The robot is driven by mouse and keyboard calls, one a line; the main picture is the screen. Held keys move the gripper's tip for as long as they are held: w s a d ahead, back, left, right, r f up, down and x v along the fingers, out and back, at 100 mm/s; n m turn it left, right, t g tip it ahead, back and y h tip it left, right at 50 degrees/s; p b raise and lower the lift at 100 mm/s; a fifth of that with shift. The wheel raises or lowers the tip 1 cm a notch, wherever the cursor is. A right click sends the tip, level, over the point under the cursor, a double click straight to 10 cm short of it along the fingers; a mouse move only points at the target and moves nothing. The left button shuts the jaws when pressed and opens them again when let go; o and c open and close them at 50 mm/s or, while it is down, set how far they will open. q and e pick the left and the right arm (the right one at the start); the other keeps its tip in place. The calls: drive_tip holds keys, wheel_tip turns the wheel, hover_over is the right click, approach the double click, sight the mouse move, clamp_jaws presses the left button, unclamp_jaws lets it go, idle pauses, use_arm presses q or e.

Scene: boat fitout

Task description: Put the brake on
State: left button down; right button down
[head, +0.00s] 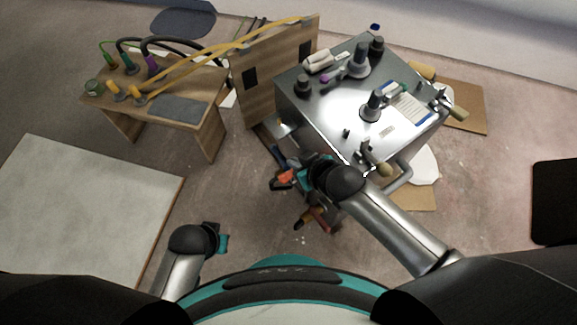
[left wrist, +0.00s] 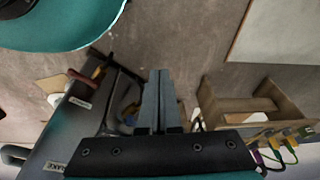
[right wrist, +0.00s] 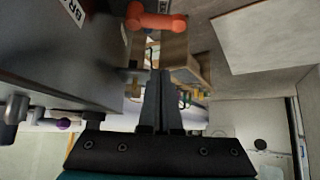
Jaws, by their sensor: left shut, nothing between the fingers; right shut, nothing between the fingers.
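An orange-red lever (right wrist: 155,20) sticks out beside the dark side of the metal cart in the right wrist view. A partly cut-off label starting "BRA" (right wrist: 73,10) is on that side. The orange part (head: 283,180) also shows in the head view, close to my right gripper (head: 308,172). My right gripper is shut and empty at the cart's near left side; its fingers (right wrist: 160,78) point below the lever, apart from it in the picture. My left gripper (head: 221,240) is shut and empty, low over the floor. Its view shows a BRAKE label (left wrist: 56,166) on the dark panel.
The metal cart (head: 330,110) carries dark knobs, bottles and papers on top. A wooden bench (head: 205,85) with cables and an upright board (head: 290,65) stand behind left. Red-handled tools (head: 318,220) show below my right gripper. A pale panel (head: 80,200) lies left.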

drive_tip(key=shift+f, duration=0.1)
idle(0.3)
